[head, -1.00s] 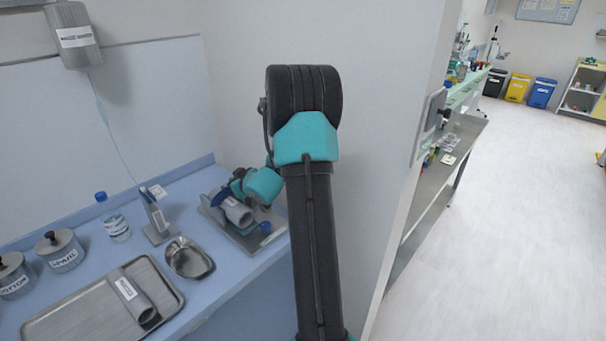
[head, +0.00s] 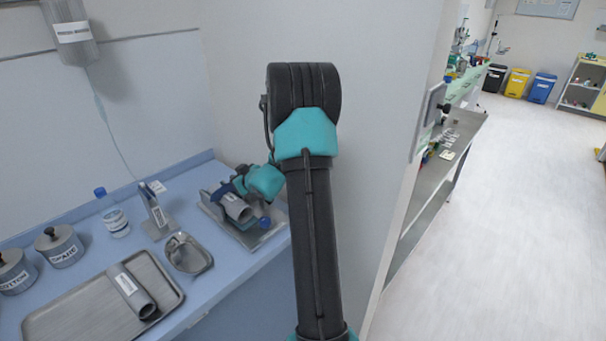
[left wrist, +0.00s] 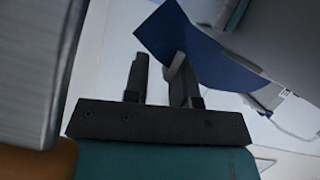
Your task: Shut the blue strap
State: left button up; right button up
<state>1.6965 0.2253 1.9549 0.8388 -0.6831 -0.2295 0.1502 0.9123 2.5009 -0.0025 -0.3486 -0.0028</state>
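The dark blue strap (head: 222,192) is at a grey half-tube (head: 238,209) on a metal plate (head: 262,238) on the blue counter. In the left wrist view a flat blue flap of the strap (left wrist: 208,58) stands out at an angle, by the tip of the right-hand finger. My left gripper (left wrist: 160,80) has a gap between its dark fingers. I cannot tell whether the right-hand finger touches the flap. In the head view the teal wrist hides most of the gripper and part of the strap. My right gripper is not in view.
A metal dish (head: 188,254), a grey stand (head: 153,212), and a bottle (head: 115,218) stand left of the plate. Two labelled pots (head: 60,246) are further left. A wall (head: 370,130) rises close at right.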

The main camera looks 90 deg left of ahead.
pick_arm(q)
jog(key=shift+s+d+f, duration=0.1)
jog(key=shift+d+f, duration=0.2)
jog(key=shift+f, duration=0.1)
jog(key=shift+d, duration=0.15)
jog(key=r+v, duration=0.1)
jog(key=v, duration=1.6)
jog(key=shift+w+a, duration=0.25)
jog(key=shift+a, duration=0.05)
jog(key=shift+f, duration=0.15)
